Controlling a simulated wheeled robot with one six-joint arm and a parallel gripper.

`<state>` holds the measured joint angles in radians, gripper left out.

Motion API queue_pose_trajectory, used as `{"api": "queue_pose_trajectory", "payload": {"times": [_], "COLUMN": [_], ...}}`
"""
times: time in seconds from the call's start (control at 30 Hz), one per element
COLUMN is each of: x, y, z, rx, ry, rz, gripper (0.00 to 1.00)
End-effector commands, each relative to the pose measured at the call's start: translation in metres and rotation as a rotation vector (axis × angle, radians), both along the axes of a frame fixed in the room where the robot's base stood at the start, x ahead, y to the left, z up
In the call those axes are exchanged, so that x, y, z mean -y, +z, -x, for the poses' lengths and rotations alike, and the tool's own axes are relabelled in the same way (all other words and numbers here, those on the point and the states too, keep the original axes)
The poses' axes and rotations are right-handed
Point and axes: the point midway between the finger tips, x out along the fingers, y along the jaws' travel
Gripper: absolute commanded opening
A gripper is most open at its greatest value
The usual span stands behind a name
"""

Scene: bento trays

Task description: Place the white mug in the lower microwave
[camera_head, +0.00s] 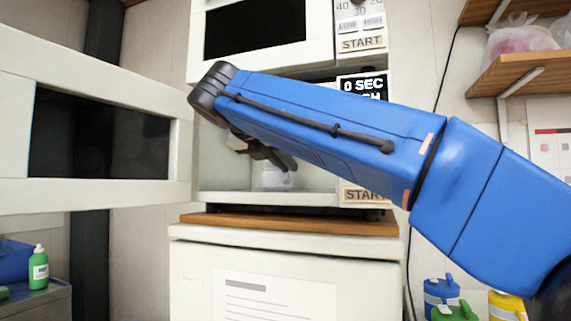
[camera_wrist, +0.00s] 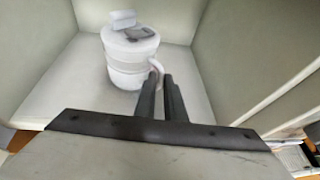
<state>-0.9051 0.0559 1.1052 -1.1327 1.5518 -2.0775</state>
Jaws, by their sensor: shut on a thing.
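The white mug (camera_wrist: 127,62) stands upright on the floor of the lower microwave, with a white and grey top. In the head view the mug (camera_head: 278,179) is a pale shape inside the microwave, partly hidden by my arm. My gripper (camera_wrist: 160,80) is shut on the mug's handle at its right side. In the head view my gripper (camera_head: 275,160) reaches into the microwave opening. The lower microwave (camera_head: 265,197) has its door (camera_head: 95,195) swung wide open to the left. My blue arm hides much of its opening and control panel.
The upper microwave (camera_head: 261,55) is closed above. The lower one rests on a wooden board (camera_head: 290,223) over a white cabinet (camera_head: 200,262). Wooden shelves (camera_head: 525,70) are at the right; a green bottle (camera_head: 38,268) is at lower left, and coloured containers (camera_head: 440,290) at lower right.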

Motion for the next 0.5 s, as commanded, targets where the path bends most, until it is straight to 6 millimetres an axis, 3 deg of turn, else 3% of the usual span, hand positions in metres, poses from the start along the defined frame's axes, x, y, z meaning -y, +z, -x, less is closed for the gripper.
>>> {"api": "queue_pose_trajectory", "payload": {"times": [0.4, 0.43, 0.5], "x": [0.0003, -0.0002, -0.0002], "y": [-0.003, -0.0035, -0.0033], "z": [0.0003, 0.0001, 0.0], "rx": [0.001, 0.0, 0.0], "ry": [0.001, 0.001, 0.001], "rz": [-0.001, 0.0, 0.0], "gripper": [0.0, 0.17, 0.28]}}
